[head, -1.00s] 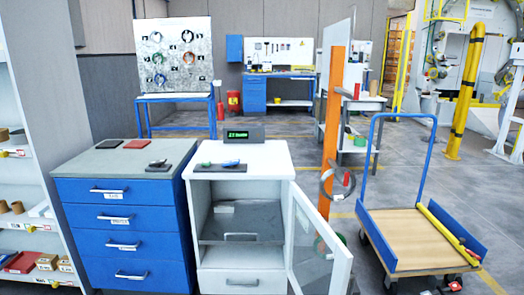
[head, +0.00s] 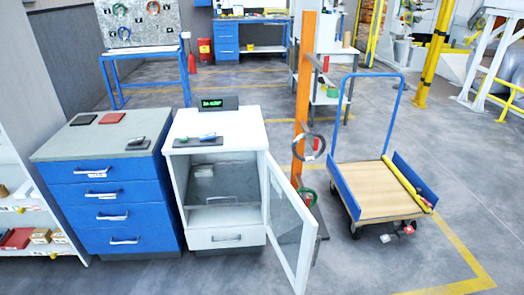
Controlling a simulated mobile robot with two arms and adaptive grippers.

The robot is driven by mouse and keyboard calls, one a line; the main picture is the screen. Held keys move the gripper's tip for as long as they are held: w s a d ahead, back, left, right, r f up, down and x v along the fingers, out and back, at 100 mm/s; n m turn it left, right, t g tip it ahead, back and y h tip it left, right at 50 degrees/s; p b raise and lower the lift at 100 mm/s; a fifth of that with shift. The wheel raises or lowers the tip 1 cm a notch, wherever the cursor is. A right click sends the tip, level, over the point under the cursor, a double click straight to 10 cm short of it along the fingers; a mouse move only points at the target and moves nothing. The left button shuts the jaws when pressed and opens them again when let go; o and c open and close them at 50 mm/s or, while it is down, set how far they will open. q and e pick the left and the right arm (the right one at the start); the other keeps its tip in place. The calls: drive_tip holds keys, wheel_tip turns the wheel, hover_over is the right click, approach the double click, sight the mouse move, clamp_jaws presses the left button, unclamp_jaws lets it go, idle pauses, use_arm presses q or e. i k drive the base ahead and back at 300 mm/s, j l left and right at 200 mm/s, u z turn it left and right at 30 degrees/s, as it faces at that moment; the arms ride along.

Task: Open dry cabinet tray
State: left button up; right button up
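The white dry cabinet (head: 212,140) stands left of the middle in the head view. Its glass-paned door (head: 288,222) is swung open to the right. Inside, a grey tray (head: 222,184) with a handle at its front edge sits in the compartment. It appears to be inside the cabinet; how far it is pulled out I cannot tell. Below it is a closed white drawer (head: 226,237) with a handle. Neither of my grippers shows in the head view.
A blue drawer cabinet (head: 115,213) stands close on the left. A blue-handled cart (head: 372,200) stands further right. Grey floor is clear in front.

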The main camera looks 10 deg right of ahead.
sight(236, 182)
drive_tip(key=i+l+u, duration=0.25)
drive_tip(key=l, duration=0.4)
drive_tip(key=i+l+u, duration=0.25)
drive_tip(key=l, duration=0.45)
drive_tip(key=l+u, duration=0.25)
drive_tip(key=l, duration=0.45)
drive_tip(key=l+u, duration=0.25)
drive_tip(key=l, duration=0.45)
